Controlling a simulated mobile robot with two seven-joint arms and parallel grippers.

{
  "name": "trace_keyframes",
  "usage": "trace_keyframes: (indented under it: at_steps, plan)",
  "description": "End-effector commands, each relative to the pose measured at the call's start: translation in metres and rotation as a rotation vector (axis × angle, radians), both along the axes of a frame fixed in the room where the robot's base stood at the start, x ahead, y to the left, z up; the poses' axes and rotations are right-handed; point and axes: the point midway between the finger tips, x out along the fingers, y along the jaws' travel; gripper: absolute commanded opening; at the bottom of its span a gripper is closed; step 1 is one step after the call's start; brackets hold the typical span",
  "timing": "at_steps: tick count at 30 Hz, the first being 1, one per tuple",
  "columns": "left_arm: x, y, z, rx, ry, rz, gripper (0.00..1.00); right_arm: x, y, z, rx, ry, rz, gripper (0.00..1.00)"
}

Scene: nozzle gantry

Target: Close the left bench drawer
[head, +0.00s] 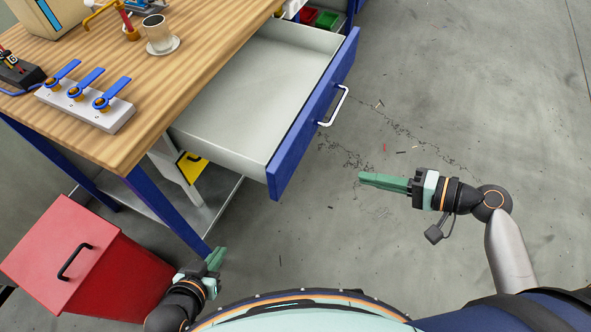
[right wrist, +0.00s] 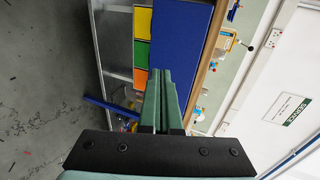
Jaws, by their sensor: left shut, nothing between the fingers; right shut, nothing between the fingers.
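The bench drawer (head: 262,95) stands pulled out from under the wooden bench top, its pale inside bare. Its blue front (head: 312,120) carries a white bar handle (head: 336,106). My right gripper (head: 362,179) is shut and empty, in front of the drawer to the right of its near corner and apart from it. In the right wrist view its shut green fingers (right wrist: 160,75) point toward a blue panel (right wrist: 180,35); I cannot tell whether that is this drawer's front. My left gripper (head: 219,252) is shut and empty, low beside the bench leg.
A red box (head: 110,265) with a black handle stands on the floor at the lower left. The bench top (head: 200,55) holds a cup (head: 157,32) on a saucer and a valve block (head: 85,105) with blue levers. Open floor lies right of the drawer.

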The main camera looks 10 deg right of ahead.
Motion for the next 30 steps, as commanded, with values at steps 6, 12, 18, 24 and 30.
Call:
trace_keyframes:
  at_steps: [6,12,18,24,30]
  plan:
    - [0.001,-0.001,-0.004,-0.001,-0.001,-0.003,0.00,0.004,0.007,0.007,0.051,-0.006,0.019,0.00]
    - [0.001,-0.001,-0.005,0.000,-0.001,-0.003,0.00,0.023,0.034,-0.003,0.052,-0.006,0.017,0.00]
    - [0.000,-0.001,-0.007,0.000,-0.001,-0.003,0.00,0.047,0.069,-0.017,0.051,-0.007,0.017,0.00]
    - [0.000,0.000,-0.006,0.000,-0.001,-0.001,0.00,0.065,0.097,-0.020,0.049,-0.006,0.016,0.00]
    - [0.000,0.000,-0.006,0.000,0.000,-0.001,0.00,0.075,0.111,-0.021,0.046,-0.005,0.016,0.00]
